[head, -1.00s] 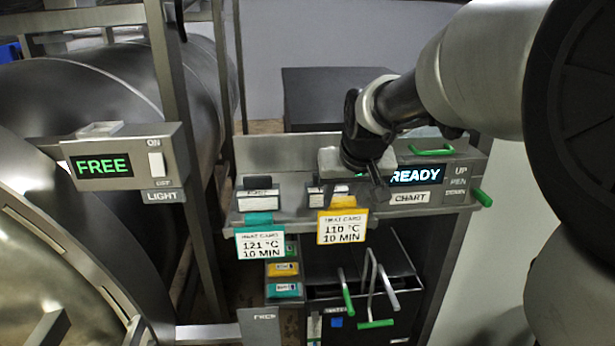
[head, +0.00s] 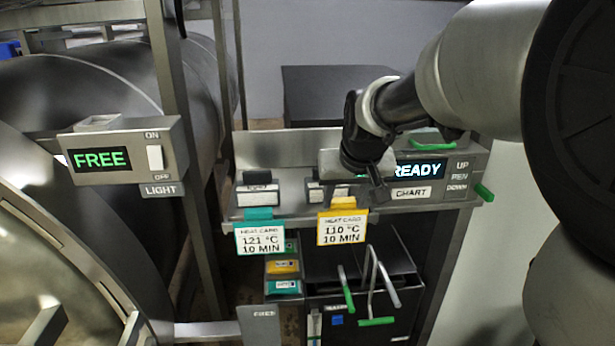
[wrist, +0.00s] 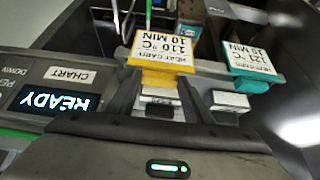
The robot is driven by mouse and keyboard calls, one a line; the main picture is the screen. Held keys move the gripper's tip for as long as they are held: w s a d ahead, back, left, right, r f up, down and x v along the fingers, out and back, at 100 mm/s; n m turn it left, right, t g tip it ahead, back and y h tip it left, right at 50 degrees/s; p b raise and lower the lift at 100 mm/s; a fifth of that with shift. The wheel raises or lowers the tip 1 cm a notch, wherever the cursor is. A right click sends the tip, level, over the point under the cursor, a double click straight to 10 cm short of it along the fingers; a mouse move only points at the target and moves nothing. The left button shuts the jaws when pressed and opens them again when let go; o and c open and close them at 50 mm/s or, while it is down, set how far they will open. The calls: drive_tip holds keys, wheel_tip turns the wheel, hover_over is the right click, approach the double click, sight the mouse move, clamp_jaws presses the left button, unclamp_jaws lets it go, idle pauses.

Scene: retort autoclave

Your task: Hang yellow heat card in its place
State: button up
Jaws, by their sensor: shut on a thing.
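The yellow heat card (head: 342,228), reading 110 °C 10 MIN, is upright at the shelf's front edge, right of the teal heat card (head: 259,238), which reads 121 °C 10 MIN and hangs there. My gripper (head: 356,190) is over the yellow card's top. In the wrist view my gripper (wrist: 160,84) is shut on the yellow card (wrist: 163,50) by its yellow top, with a finger on either side. A pale holder block (wrist: 160,96) lies close behind that top. I cannot tell whether the card touches or rests on the shelf edge.
The grey shelf (head: 285,212) carries a READY display (head: 418,170) with green handles close to the right of my gripper. Below are a dark box with green-tipped levers (head: 376,321) and stacked coloured cards (head: 284,287). A FREE light panel (head: 100,159) stands at left.

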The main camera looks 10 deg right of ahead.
drive_tip(key=shift+f+b, duration=0.65)
drive_tip(key=shift+f, duration=0.2)
drive_tip(key=o, duration=1.4)
drive_tip(key=shift+r, duration=0.1)
drive_tip(key=v, duration=1.7)
drive_tip(key=shift+r, duration=0.2)
drive_tip(key=shift+s, duration=0.15)
